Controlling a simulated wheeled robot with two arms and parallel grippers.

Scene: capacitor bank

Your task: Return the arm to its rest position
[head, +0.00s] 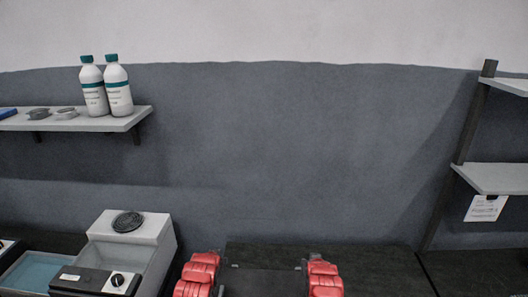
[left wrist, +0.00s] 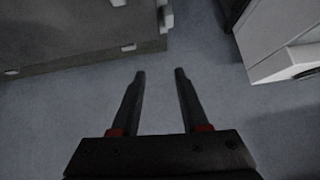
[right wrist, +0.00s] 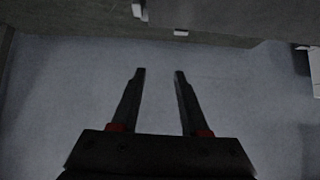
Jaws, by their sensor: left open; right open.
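My left gripper (left wrist: 160,73) shows in the left wrist view, with its two dark fingers apart and nothing between them. It hangs over bare grey floor. My right gripper (right wrist: 160,73) shows in the right wrist view, also open and empty over grey floor. Neither gripper's fingers can be made out in the head view. No capacitor is clearly held by either gripper.
Two white bottles with teal caps (head: 106,90) stand on a left wall shelf (head: 128,122). A grey-white device (head: 152,232) sits on the dark bench below. A shelf rack (head: 490,178) stands at right. A light cabinet (left wrist: 270,45) edges the left wrist view.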

